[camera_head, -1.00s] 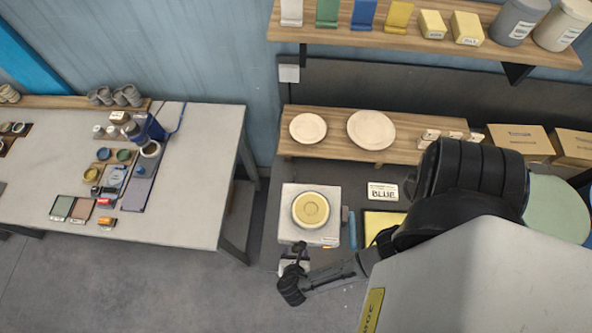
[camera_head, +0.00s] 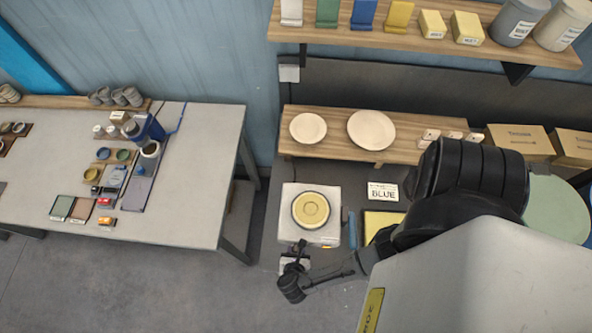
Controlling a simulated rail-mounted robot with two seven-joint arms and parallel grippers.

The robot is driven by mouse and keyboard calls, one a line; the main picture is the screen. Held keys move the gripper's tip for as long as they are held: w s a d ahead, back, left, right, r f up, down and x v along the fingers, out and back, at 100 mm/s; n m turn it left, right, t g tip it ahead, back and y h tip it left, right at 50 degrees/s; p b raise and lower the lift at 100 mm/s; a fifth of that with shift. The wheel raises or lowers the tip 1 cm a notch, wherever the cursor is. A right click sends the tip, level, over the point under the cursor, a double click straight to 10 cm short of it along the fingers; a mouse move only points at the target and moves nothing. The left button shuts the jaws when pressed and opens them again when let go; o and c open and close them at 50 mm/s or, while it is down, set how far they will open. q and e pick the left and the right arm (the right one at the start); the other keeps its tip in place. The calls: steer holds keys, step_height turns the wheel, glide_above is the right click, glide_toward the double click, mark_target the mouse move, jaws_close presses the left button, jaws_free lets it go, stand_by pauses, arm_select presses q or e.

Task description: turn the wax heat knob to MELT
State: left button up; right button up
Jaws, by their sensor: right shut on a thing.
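The wax heater is a pale square unit (camera_head: 330,196) with a round pan of yellow wax (camera_head: 311,209) on top, below the wooden shelf. My right gripper (camera_head: 300,248) is at the front edge of this unit, left of a small orange mark (camera_head: 327,246). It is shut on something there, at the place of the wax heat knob. The knob itself and its markings are hidden by the gripper or too small to read. My left gripper is not in view.
Two plates (camera_head: 372,129) rest on the low wooden shelf behind. A worktable (camera_head: 190,205) with small pots stands at left, across a floor gap.

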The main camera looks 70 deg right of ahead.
steer(key=shift+s+r+t+p, duration=0.1)
steer(key=shift+t+p, duration=0.2)
steer(key=shift+m+t+y, duration=0.3)
steer(key=shift+m+t, duration=0.3)
steer(key=shift+t, duration=0.2)
steer(key=o, duration=0.9)
steer(key=v, duration=1.3)
steer(key=shift+s+a+r, duration=0.1)
steer(key=shift+a+r, duration=0.1)
steer(key=shift+a, duration=0.1)
